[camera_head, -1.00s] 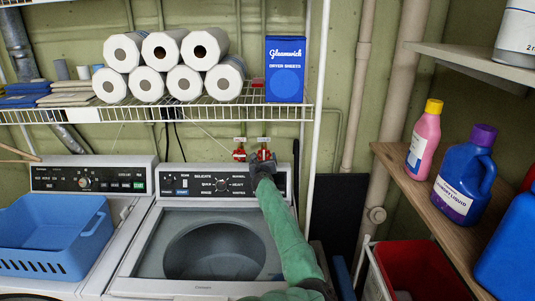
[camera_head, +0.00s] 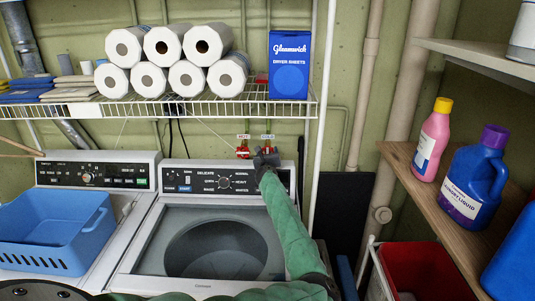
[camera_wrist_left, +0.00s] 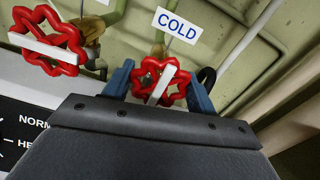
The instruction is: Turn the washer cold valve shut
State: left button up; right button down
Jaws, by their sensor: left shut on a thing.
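The cold valve is a red lobed handle (camera_wrist_left: 147,70) with a white bar, below a COLD label (camera_wrist_left: 178,26) in the left wrist view. In the head view, its red top (camera_head: 268,148) shows above the washer's back panel, partly hidden by my gripper. My left gripper (camera_head: 267,156) reaches it from below on a green arm. In the left wrist view, the gripper's blue fingers (camera_wrist_left: 160,88) stand either side of the handle, shut on it. The white bar is tilted, nearer upright than the hot handle's bar. My right gripper is not in view.
The red hot valve handle (camera_wrist_left: 48,40) sits close to the left of the cold one. A wire shelf (camera_head: 200,108) with paper rolls and a dryer-sheet box (camera_head: 290,65) hangs just above. The washer (camera_head: 150,235) stands below; a white post (camera_head: 321,120) rises to the right.

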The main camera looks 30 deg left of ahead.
pick_arm(q)
jog(key=shift+m, duration=0.3)
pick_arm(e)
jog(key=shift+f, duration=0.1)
pick_arm(q)
jog(key=m, duration=0.3)
jog(key=shift+f+m+b, duration=0.15)
jog(key=shift+m+b, duration=0.2)
jog(key=shift+m, duration=0.05)
jog(key=m, duration=0.3)
jog(key=shift+m+b, duration=0.3)
jog(key=m, duration=0.3)
jog(key=shift+m+b, duration=0.3)
jog(key=shift+b, duration=0.05)
jog(key=m+b, duration=0.1)
jog(key=m, duration=0.3)
jog(key=shift+m, duration=1.2)
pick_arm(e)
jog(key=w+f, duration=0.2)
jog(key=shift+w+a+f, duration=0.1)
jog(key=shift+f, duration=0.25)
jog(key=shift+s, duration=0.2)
